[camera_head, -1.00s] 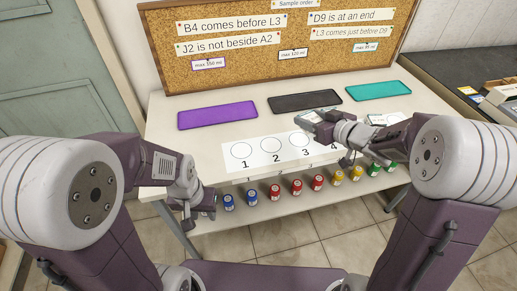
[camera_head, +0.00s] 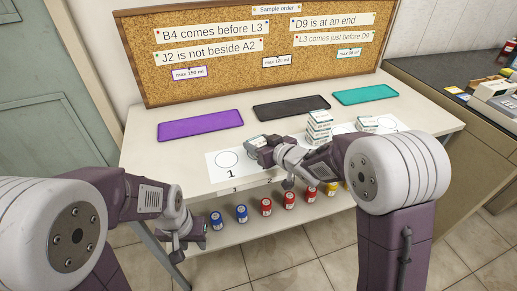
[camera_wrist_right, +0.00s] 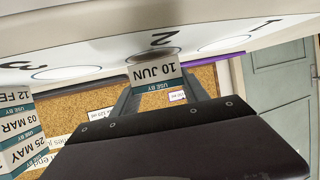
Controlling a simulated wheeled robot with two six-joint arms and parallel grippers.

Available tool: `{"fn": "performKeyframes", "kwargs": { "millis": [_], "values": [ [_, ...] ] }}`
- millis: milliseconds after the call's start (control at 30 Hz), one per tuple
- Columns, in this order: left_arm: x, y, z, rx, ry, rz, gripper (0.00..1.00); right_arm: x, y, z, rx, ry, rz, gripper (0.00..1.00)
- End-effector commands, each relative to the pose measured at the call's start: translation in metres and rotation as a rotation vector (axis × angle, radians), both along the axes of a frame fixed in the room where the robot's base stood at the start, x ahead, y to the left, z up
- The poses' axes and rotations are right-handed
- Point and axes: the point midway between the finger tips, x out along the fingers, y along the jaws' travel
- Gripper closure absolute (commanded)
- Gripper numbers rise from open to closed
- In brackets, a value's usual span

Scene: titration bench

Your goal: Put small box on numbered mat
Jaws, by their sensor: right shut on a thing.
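My right gripper (camera_head: 262,149) is shut on a small white-and-teal box (camera_wrist_right: 155,76) marked "USE BY 10 JUN". In the head view the held box (camera_head: 256,141) shows only partly beyond the gripper. It is at circle 2 of the white numbered mat (camera_head: 214,171); I cannot tell whether it touches the mat. Circle 1 is empty. A stack of similar boxes (camera_head: 319,128) stands to the right of the gripper; in the right wrist view the stack (camera_wrist_right: 17,135) is near the number 3. My left gripper (camera_head: 182,245) hangs in front of the table, its jaws unclear.
Another small box (camera_head: 367,124) lies further right. Purple (camera_head: 200,125), black (camera_head: 291,107) and teal (camera_head: 365,95) trays lie behind the mat, all empty. A corkboard (camera_head: 240,73) stands at the back. Colored jars (camera_head: 242,213) stand on the lower shelf.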

Motion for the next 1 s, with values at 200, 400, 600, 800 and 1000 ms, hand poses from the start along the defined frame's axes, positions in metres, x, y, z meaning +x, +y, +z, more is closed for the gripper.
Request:
{"fn": "performKeyframes", "kwargs": {
  "millis": [200,400,600,800,1000],
  "values": [
    [0.000,0.000,-0.004,0.000,0.000,0.000,0.64,0.000,0.000,-0.006,0.002,-0.003,0.000,0.88],
    [0.000,0.000,-0.007,0.000,0.000,0.000,0.64,0.000,0.000,-0.011,0.001,-0.002,0.000,0.45],
    [0.000,0.000,-0.006,0.000,0.000,0.000,0.64,0.000,0.000,-0.010,0.001,-0.002,0.000,0.26],
    [0.000,0.000,-0.004,0.000,0.000,0.000,0.64,0.000,0.000,-0.007,0.001,-0.002,0.000,0.26],
    [0.000,0.000,0.006,0.000,0.000,0.000,0.64,-0.020,-0.014,0.007,0.000,-0.001,-0.003,0.26]
  ]
}}
